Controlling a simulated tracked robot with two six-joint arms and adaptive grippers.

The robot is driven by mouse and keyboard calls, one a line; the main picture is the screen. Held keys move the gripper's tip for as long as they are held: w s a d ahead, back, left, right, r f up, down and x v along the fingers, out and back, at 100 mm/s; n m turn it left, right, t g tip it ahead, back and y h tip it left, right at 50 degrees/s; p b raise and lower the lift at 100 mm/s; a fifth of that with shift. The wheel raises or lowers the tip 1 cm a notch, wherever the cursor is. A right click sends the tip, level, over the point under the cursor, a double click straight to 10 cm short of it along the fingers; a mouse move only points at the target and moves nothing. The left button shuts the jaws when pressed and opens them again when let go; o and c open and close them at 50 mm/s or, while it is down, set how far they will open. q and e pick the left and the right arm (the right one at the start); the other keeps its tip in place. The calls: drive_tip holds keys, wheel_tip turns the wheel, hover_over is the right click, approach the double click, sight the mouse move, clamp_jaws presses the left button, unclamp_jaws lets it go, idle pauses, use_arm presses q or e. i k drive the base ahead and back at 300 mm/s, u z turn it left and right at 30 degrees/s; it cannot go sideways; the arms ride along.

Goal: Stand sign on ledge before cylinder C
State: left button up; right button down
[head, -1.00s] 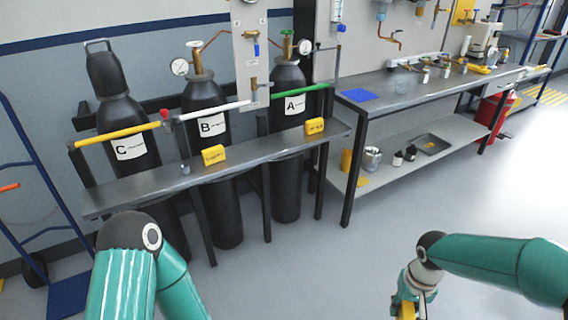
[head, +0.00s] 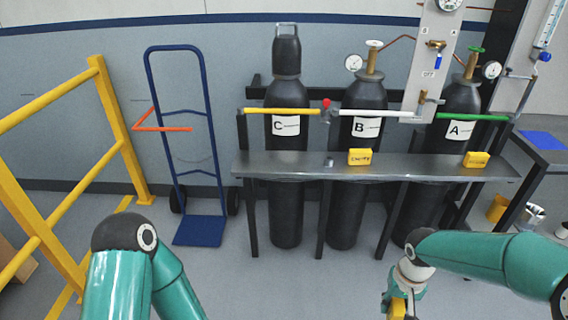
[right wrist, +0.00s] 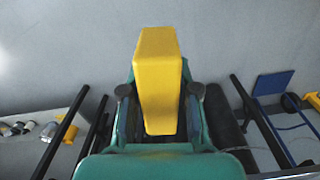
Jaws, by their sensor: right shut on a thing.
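Cylinder C (head: 286,210) is a black cylinder with a capped top and a white C label, standing behind the left part of the grey ledge (head: 420,169). The ledge in front of C is bare. My right gripper (head: 398,306) is low at the bottom edge of the head view, in front of the ledge and right of C. In the right wrist view, the gripper (right wrist: 160,100) is shut on a yellow block-like sign (right wrist: 157,60); no writing on it shows. My left arm shows at the lower left, but its gripper is out of view.
Yellow signs stand on the ledge before cylinder B (head: 360,157) and cylinder A (head: 476,160). A small grey object (head: 329,162) lies between C and B. A blue hand truck (head: 200,232) and yellow railing (head: 118,130) are at left. Floor before the ledge is clear.

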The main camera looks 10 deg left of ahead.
sight(284, 162)
drive_tip(key=u, duration=0.7)
drive_tip(key=i, duration=0.9)
drive_tip(key=u, duration=0.15)
